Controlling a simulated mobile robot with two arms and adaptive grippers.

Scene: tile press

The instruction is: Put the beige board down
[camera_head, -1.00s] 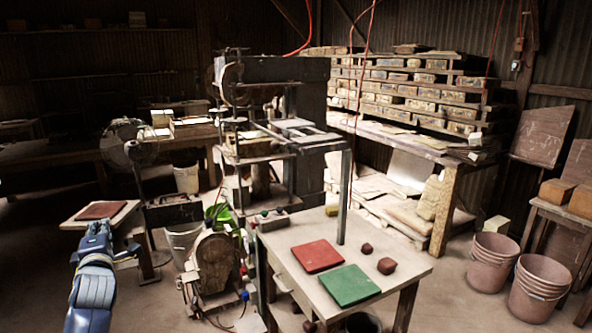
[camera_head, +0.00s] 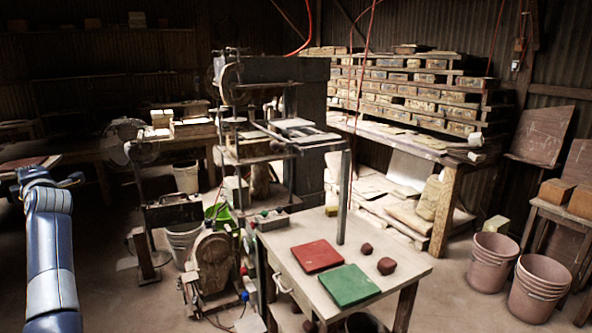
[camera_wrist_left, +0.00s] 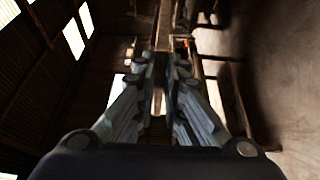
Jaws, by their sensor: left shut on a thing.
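The beige board (camera_head: 54,160) is at the left edge of the head view, partly cut off by the frame. A dark red tile (camera_head: 24,163) lies flat on it. My left gripper (camera_head: 46,177) is shut on the board's near edge and holds it up in the air. In the left wrist view the fingers (camera_wrist_left: 166,60) are closed around a thin strip, the board seen edge-on. My right gripper is not in view.
A table (camera_head: 408,262) at front centre bears a red tile (camera_head: 317,256), a green tile (camera_head: 349,285) and two dark red cubes. A press machine (camera_head: 270,125) stands behind it. Pink buckets (camera_head: 493,262) are on the right. A long bench (camera_head: 85,152) is behind the board.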

